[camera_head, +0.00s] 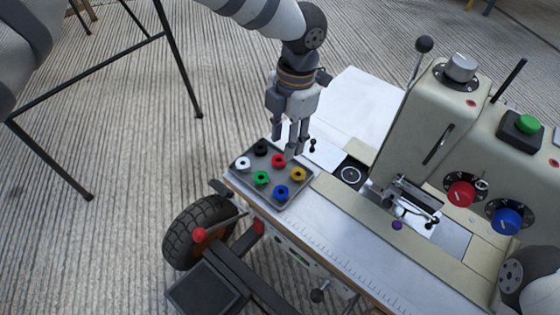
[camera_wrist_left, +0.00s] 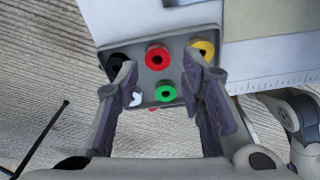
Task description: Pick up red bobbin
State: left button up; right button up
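The red bobbin (camera_head: 278,160) sits in the back middle of a grey tray (camera_head: 262,203) on the near left end of the machine's table. In the left wrist view the red bobbin (camera_wrist_left: 157,58) lies between and beyond the fingertips. My left gripper (camera_head: 290,147) points down above the back part of the tray, close to the red bobbin. Its fingers (camera_wrist_left: 161,75) are spread in the left wrist view, with nothing held between them. Whether a fingertip touches a bobbin I cannot tell. My right gripper is out of view.
Black (camera_head: 261,147), white (camera_head: 243,163), green (camera_head: 261,178), yellow (camera_head: 298,174) and blue (camera_head: 281,192) bobbins share the tray, close around the red one. A beige sewing machine (camera_head: 420,140) stands to the right. A wheel (camera_head: 197,232) is below the table's left end.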

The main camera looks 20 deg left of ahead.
aim_at(280, 155)
pick_arm(q)
jog(key=f, duration=0.3)
jog(key=s+f+b, duration=0.1)
jog(key=f, duration=0.1)
jog(key=shift+a, duration=0.4)
jog(key=shift+r, duration=0.1)
jog(key=shift+c, duration=0.2)
jog(key=c, duration=0.7)
jog(key=shift+o, duration=0.2)
